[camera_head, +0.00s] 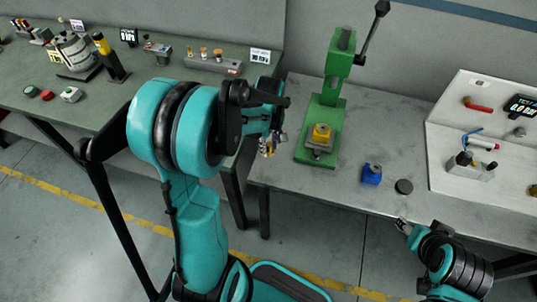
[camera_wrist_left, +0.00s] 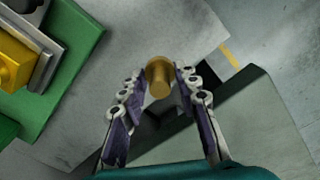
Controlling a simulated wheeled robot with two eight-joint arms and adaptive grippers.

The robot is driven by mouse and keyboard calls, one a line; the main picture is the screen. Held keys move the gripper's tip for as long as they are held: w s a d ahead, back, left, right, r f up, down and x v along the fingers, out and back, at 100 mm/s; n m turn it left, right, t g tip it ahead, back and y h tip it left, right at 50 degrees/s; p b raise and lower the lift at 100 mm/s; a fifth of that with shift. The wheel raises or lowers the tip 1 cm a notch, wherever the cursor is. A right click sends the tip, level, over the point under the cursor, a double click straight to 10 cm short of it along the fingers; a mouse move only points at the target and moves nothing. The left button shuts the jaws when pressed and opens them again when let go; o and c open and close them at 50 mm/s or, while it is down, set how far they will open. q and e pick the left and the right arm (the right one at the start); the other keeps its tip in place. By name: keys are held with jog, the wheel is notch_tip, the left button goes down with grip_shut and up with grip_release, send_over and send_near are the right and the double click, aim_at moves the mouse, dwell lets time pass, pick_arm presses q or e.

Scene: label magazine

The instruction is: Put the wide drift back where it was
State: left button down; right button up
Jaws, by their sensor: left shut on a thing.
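My left gripper (camera_head: 268,146) is shut on a brass cylinder, the drift (camera_wrist_left: 159,76), gripped between its two fingertips in the left wrist view. In the head view the gripper hangs near the gap between the two benches, left of the green press, and the drift is small and partly hidden there. A grey rack (camera_head: 213,66) with several small brass-coloured pieces standing in it is on the left bench, towards the back. Which place in it is empty is too small to tell. My right gripper (camera_head: 403,224) is at the right bench's front edge, and its opening is unclear.
A green press (camera_head: 322,130) with a yellow block (camera_head: 322,132) stands on the right bench (camera_head: 290,170). A label card (camera_head: 260,56) stands right of the rack. A black-and-yellow post (camera_head: 110,60) stands left.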

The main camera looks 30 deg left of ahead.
aim_at(269, 153)
pick_arm(q)
notch_tip(269, 153, down, 4)
jog(key=shift+a+f+b, duration=0.1)
jog(key=shift+b, duration=0.75)
jog(key=shift+s, duration=0.1)
jog(key=c, duration=1.5)
grip_release()
jog(key=shift+f, duration=0.15)
jog(key=shift+c, duration=0.2)
jog(key=o, duration=0.4)
jog(key=shift+r, duration=0.2)
